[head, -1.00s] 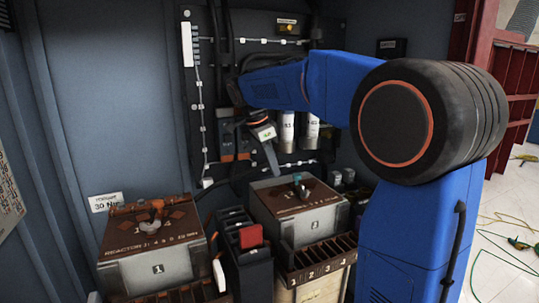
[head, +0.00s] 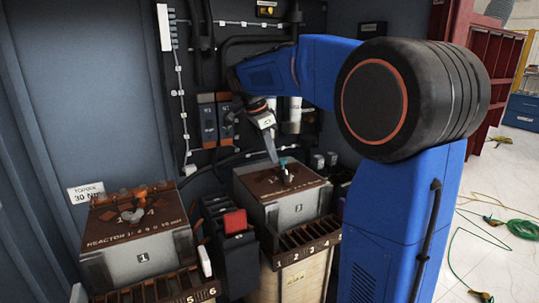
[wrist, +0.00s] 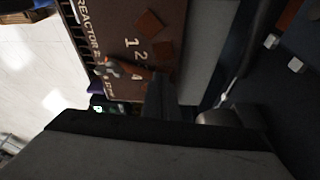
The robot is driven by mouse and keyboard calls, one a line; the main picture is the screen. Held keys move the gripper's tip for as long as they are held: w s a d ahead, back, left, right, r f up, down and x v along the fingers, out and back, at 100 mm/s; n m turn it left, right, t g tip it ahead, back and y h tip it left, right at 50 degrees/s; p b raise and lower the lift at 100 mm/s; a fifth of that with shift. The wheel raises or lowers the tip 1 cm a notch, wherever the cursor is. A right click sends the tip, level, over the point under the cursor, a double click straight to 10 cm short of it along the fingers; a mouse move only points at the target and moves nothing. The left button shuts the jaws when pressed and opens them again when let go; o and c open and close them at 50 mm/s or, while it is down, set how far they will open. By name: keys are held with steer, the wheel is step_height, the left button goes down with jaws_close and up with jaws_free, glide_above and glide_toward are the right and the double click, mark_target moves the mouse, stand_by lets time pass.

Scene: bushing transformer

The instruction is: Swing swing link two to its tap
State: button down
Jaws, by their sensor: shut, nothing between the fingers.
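Swing link two (head: 287,174) stands on the brown top plate of reactor box two (head: 262,190), with a teal part at its upper end. In the wrist view the plate (wrist: 140,20) shows the numbers 1, 2 and 4, and the link (wrist: 118,70) appears as a copper bar with a grey end pointing near the 4. My gripper (head: 272,152) is shut and empty, pointing down just left of the link's teal top in the head view. In the wrist view my gripper (wrist: 160,100) is dark beside the link; whether they touch I cannot tell.
Reactor box one (head: 140,262) with its own link (head: 133,212) stands at left. A black rack (head: 228,262) with a red block sits between the boxes. A numbered slotted tray (head: 300,246) fronts box two. The cabinet's back panel (head: 255,75) carries cables and modules.

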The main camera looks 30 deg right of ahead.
steer(key=shift+d, duration=0.8)
